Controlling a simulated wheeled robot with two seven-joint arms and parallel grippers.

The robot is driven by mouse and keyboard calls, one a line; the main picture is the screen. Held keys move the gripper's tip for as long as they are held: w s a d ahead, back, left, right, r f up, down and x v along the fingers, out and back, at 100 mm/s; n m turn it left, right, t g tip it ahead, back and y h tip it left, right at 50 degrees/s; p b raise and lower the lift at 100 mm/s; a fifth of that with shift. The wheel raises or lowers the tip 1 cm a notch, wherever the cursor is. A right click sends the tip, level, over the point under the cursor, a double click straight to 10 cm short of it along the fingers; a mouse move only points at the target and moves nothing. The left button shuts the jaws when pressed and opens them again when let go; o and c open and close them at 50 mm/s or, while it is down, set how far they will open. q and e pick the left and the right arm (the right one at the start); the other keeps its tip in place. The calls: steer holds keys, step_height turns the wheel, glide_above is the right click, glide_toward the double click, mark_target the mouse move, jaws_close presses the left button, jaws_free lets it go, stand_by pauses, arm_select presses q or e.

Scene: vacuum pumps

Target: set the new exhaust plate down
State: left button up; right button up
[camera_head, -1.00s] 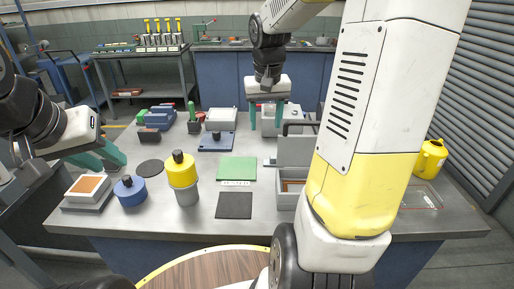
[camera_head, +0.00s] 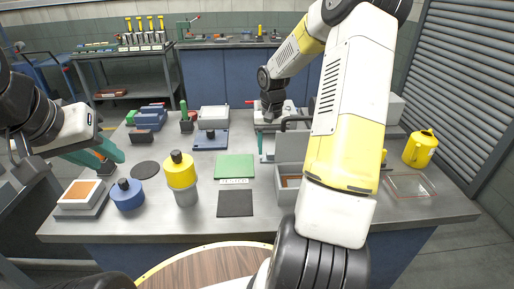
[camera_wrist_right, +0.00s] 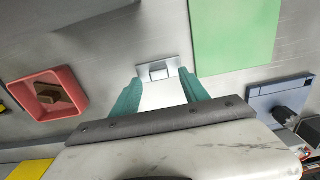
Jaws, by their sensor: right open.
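A small silver plate with a raised block on top (camera_wrist_right: 172,64) lies flat on the bench in the right wrist view, between and just beyond my right fingertips. I take it to be the exhaust plate. It also shows, partly hidden, left of the grey open box in the head view (camera_head: 266,158). My right gripper (camera_wrist_right: 160,80) is open, its teal fingers on either side of the block with nothing clamped. In the head view, my right arm hides part of this area. My left gripper (camera_head: 112,161) is open and empty above the bench's left side.
A green mat (camera_head: 234,167) lies left of the plate, with a black mat (camera_head: 235,203) in front. A grey open box (camera_head: 291,148) stands close on the right. A blue plate with a knob (camera_head: 210,140) is behind left. A red bin (camera_wrist_right: 41,97) shows in the wrist view.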

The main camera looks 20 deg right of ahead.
steer(key=shift+f, duration=0.45)
steer(key=shift+c, duration=0.4)
jaws_close()
steer(key=shift+r, duration=0.15)
